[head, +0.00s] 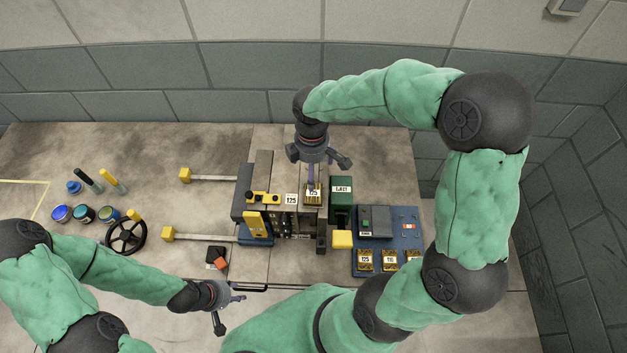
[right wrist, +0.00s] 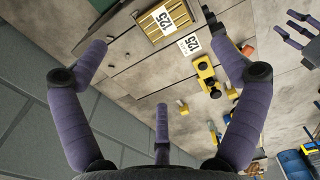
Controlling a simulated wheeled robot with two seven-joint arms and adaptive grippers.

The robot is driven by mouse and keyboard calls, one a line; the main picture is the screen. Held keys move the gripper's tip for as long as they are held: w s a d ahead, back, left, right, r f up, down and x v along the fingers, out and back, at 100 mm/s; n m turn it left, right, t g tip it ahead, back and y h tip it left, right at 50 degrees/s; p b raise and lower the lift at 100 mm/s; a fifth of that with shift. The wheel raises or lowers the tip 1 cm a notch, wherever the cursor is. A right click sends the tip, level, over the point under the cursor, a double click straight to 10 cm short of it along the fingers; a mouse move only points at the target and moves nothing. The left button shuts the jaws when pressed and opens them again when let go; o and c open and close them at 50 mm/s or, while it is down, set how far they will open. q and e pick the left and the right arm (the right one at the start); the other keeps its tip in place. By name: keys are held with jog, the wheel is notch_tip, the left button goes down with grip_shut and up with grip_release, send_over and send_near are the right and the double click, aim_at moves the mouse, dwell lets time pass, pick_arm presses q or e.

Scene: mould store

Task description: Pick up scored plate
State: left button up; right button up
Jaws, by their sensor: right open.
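A brass plate with parallel grooves and a "125" label sits in the grey block of the machine (head: 281,220). I take this as the scored plate (head: 312,199); it also shows at the top of the right wrist view (right wrist: 168,20). My right gripper (head: 320,172) is above it, fingers spread and empty, and partly covers it in the head view. In the right wrist view the plate lies between the spread fingers, apart from them. My left gripper (head: 230,306) is open and empty near the table's front edge.
A blue tray (head: 397,217) at the right holds several similar brass plates along its front. A green box (head: 341,190) stands beside the machine. Yellow-ended rods (head: 205,237), a black handwheel (head: 126,236) and several small pots (head: 84,213) are at the left.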

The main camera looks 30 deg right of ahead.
aim_at(313, 193)
jog(key=f, duration=0.3)
jog(key=shift+s+a+f+b, duration=0.1)
jog(key=shift+s+f+b, duration=0.1)
jog(key=shift+f+b, duration=0.15)
jog(key=shift+f, duration=0.95)
jog(key=f, duration=0.2)
jog(key=f+b, duration=0.1)
jog(key=f, duration=0.1)
jog(key=shift+s, duration=0.3)
jog(key=shift+f, duration=0.5)
